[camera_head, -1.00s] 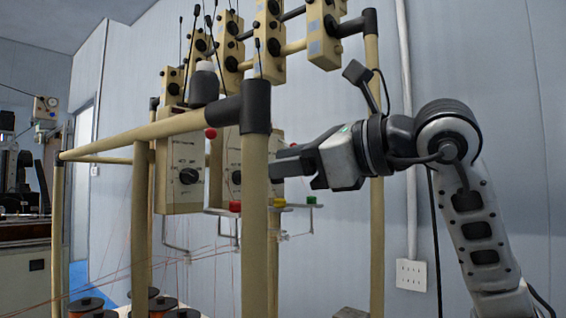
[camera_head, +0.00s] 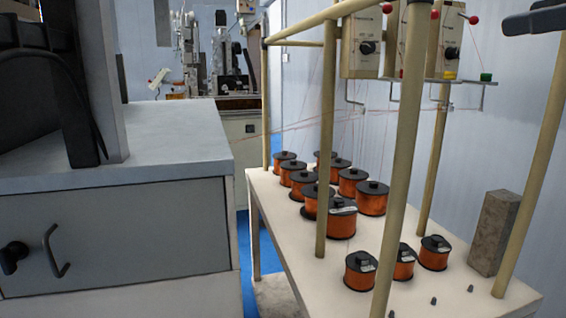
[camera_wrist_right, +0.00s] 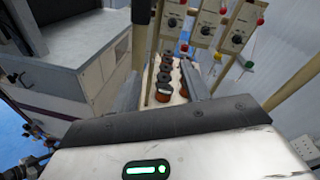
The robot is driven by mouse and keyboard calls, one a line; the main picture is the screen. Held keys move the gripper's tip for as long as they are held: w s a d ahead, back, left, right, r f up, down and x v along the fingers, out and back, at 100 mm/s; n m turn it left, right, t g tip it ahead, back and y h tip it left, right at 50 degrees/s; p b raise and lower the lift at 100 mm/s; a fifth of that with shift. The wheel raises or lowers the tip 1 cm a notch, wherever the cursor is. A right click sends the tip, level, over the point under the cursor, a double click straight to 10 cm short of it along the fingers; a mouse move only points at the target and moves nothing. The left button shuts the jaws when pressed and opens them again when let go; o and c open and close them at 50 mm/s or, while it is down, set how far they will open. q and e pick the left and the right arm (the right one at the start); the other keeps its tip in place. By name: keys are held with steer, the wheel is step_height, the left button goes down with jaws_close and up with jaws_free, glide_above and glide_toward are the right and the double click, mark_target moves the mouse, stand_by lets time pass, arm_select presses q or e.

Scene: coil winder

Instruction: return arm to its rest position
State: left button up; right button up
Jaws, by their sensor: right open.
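My right gripper (camera_head: 540,20) shows only in part at the top right corner of the head view, as a dark piece cut off by the frame edge. In the right wrist view its two grey fingers (camera_wrist_right: 162,68) stand apart with nothing held between them. Beyond the fingers are the spools of the winder stand, at a distance. My left gripper is not in view.
A white table (camera_head: 390,302) carries several copper wire spools (camera_head: 342,219) and a grey block (camera_head: 494,234). Beige frame posts (camera_head: 400,165) rise from it, with tension boxes (camera_head: 361,42) above. A grey cabinet (camera_head: 115,240) stands left.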

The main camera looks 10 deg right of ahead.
steer(key=w+a+f+m+g+y, duration=0.3)
steer(key=a+f+m+y, duration=0.1)
steer(key=a+f+y, duration=0.5)
steer(key=w+a+f+m+g+y, duration=0.3)
steer(key=a+f+g+y, duration=0.1)
steer(key=a+f+y, duration=0.5)
steer(key=w+d+f+m+t+h, duration=0.15)
steer(key=f+m+t+h, duration=0.35)
steer(key=f+m+h, duration=0.5)
steer(key=d+f+m+t+h, duration=0.2)
steer(key=f+m+t+h, duration=0.3)
steer(key=f+m, duration=0.85)
arm_select(q)
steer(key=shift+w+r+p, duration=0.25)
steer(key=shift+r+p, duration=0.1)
steer(key=shift+p, duration=0.1)
arm_select(e)
steer(key=s+a+f+m+g+h, duration=0.1)
steer(key=s+f+m+g+h, duration=0.1)
steer(key=s+f+m+g, duration=0.2)
steer(key=s+a+f+m+g+h, duration=0.1)
steer(key=s+f+m+g, duration=0.3)
steer(key=f, duration=1.2)
steer(key=s+m+h, duration=0.1)
steer(key=s+m, duration=0.2)
steer(key=s, duration=0.3)
steer(key=shift+a+f+g, duration=0.3)
steer(key=shift+a+f, duration=0.1)
steer(key=shift+c, duration=0.4)
